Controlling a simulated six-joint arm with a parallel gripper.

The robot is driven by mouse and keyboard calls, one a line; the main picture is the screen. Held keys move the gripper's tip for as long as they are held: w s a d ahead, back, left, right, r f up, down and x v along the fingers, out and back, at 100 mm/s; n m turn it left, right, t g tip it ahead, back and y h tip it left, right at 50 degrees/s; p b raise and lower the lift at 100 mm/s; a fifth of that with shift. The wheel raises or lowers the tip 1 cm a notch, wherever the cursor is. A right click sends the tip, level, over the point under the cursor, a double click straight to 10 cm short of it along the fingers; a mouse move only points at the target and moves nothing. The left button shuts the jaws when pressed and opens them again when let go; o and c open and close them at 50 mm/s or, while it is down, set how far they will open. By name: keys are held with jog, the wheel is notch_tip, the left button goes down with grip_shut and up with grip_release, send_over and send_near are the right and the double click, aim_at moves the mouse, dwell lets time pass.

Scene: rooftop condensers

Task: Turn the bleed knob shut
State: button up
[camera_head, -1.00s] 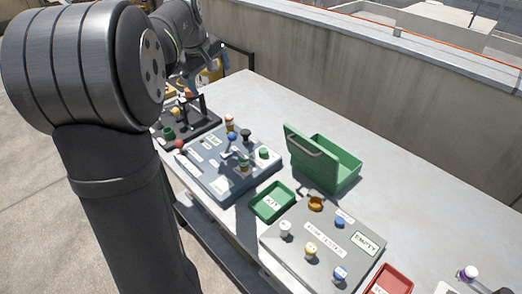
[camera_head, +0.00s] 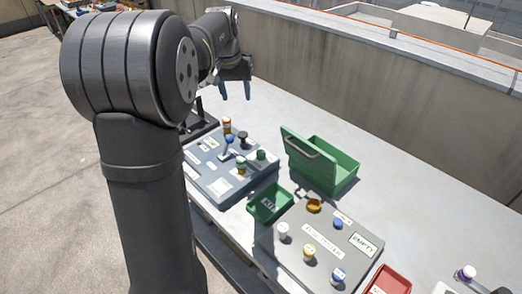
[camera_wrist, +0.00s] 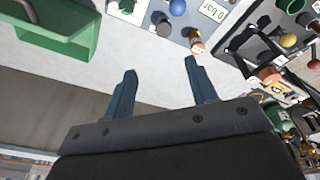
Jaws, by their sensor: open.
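A blue-grey panel (camera_head: 214,183) stands on the table left of centre in the head view. It carries a blue-tipped lever (camera_head: 229,139), a dark knob (camera_head: 243,135), a green knob (camera_head: 261,155) and an orange-and-white cylinder (camera_head: 227,125). Its labels are too small to read, so I cannot tell which part is the bleed knob. My gripper (camera_head: 236,98) is open and empty above and behind the panel. In the wrist view its fingers (camera_wrist: 160,72) point toward the bare tabletop, with the dark knob (camera_wrist: 161,22) and the cylinder (camera_wrist: 196,42) beyond them.
A green box (camera_head: 335,178) with its lid up stands right of the panel. A small green tray (camera_head: 285,208) and a grey panel (camera_head: 325,270) with several knobs lie nearer. A red tray (camera_head: 391,281) is at the front. The tabletop by the concrete wall (camera_head: 320,80) is clear.

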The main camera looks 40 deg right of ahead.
aim_at(261, 152)
jog(key=s+d+f+m+y, duration=0.2)
jog(key=s+d+f+m, duration=0.15)
jog(key=s+m, duration=0.5)
jog(key=shift+m+g, duration=0.4)
jog(key=shift+m, duration=0.45)
jog(key=f, duration=0.5)
jog(key=w+f, duration=0.1)
jog(key=f, duration=1.1)
jog(key=shift+w+d+f, duration=0.1)
jog(key=shift+w+f, duration=0.05)
jog(key=shift+w, duration=0.25)
jog(key=shift+c, duration=0.2)
jog(key=c, duration=0.9)
